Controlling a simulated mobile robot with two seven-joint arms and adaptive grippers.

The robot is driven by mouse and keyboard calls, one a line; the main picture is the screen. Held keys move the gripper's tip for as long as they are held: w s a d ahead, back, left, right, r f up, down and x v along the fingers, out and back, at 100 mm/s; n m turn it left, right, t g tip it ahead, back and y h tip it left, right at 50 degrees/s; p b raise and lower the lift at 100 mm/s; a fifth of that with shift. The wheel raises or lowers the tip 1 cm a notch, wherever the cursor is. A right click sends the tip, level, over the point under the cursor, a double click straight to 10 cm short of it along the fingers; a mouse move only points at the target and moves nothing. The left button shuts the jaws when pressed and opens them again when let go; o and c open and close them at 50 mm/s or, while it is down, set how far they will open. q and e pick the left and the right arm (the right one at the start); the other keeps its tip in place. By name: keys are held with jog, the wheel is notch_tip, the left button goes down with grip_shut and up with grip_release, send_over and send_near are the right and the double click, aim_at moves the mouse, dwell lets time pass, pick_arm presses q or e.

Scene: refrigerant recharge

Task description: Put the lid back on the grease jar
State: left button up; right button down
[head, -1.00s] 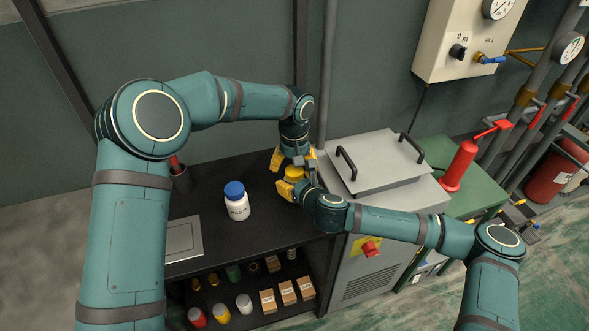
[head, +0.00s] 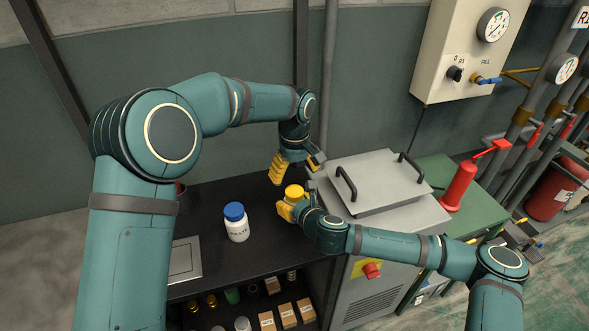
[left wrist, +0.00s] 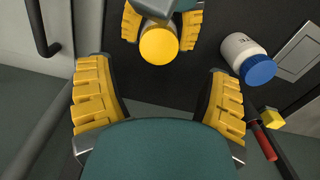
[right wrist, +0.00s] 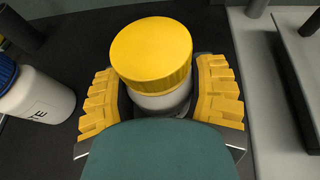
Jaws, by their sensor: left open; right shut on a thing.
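The grease jar has a white body (right wrist: 165,103) and a yellow lid (right wrist: 152,55). The lid sits on top of the jar in the right wrist view and also shows in the head view (head: 293,191). I cannot tell how tightly it is seated. My right gripper (head: 297,205) is shut around the jar body, with one yellow finger on each side, on the dark bench top. My left gripper (head: 298,168) is open and empty above the lid, apart from it. In the left wrist view the lid (left wrist: 159,46) lies beyond its spread fingers.
A white jar with a blue lid (head: 237,224) stands to the left on the black bench (head: 205,210). A grey machine with a handled cover (head: 375,180) is close on the right. Boxes (head: 287,315) are on the shelf below. A wall is behind.

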aim_at(294, 191)
pick_arm(q)
jog(key=r+n, duration=0.1)
jog(key=n, duration=0.1)
jog(key=shift+r+n, duration=0.15)
jog(key=shift+n, duration=0.15)
jog(key=shift+f, duration=4.05)
jog(key=shift+c, duration=0.3)
jog(key=c, duration=1.2)
jog(key=m, duration=0.5)
jog(key=shift+m, duration=0.3)
jog(key=shift+c, duration=0.2)
jog(key=m, duration=0.4)
